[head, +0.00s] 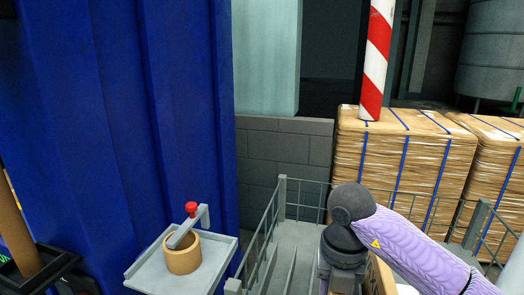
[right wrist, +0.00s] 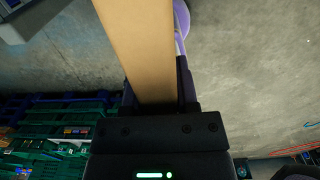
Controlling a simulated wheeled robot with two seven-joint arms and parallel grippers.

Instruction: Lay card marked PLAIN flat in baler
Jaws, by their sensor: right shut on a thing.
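My right arm reaches in from the right of the head view, over the right side of a grey railed metal bay. Its gripper is mostly hidden there behind the arm. In the right wrist view my right gripper (right wrist: 153,108) is shut on a plain brown card (right wrist: 142,45), which extends away from the jaws. No marking is readable on it. A small brown patch (head: 379,276) beside the arm in the head view may be this card. I cannot tell whether the railed bay (head: 283,186) is the baler. My left gripper is not in view.
A tall blue metal wall (head: 110,120) fills the left. Strapped brown bales (head: 400,160) and a red-and-white post (head: 376,60) stand behind. Green crates (right wrist: 60,135) show in the right wrist view.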

